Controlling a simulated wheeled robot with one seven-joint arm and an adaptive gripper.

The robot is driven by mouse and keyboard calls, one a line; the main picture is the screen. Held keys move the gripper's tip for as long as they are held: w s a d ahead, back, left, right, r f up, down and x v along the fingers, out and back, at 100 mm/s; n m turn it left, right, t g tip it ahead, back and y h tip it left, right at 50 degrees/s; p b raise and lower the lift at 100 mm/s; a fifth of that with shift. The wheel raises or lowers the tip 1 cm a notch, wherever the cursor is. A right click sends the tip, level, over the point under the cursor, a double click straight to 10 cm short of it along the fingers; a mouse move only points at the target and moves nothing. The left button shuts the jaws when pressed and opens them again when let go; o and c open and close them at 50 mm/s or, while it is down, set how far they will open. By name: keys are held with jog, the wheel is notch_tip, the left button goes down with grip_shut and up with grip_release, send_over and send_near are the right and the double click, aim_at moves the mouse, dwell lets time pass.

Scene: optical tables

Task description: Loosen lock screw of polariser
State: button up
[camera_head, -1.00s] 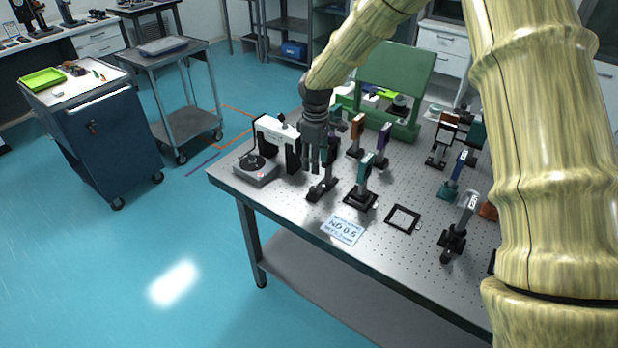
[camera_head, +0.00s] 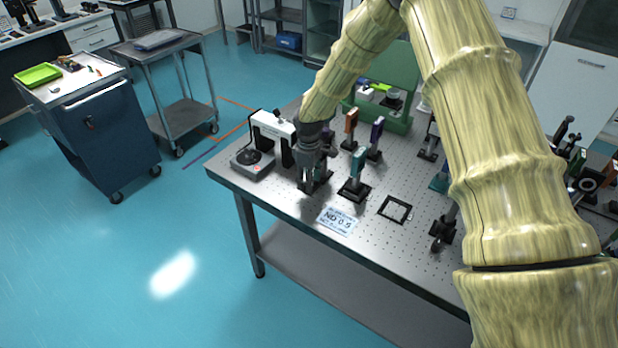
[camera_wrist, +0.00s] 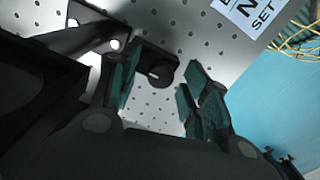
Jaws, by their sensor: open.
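In the head view my gripper (camera_head: 308,184) points down at the front left of the optical table, over a dark post mount (camera_head: 325,172) that it largely hides. I cannot tell for sure that this mount is the polariser. In the wrist view the two teal-padded fingers of my gripper (camera_wrist: 166,76) stand apart.
A teal plate on a mount (camera_head: 357,168) stands close to the right of my gripper. A grey box with a black dial (camera_head: 252,160) and a white-and-black frame (camera_head: 273,130) stand left.

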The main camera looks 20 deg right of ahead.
jog(key=shift+s, duration=0.1)
grip_shut()
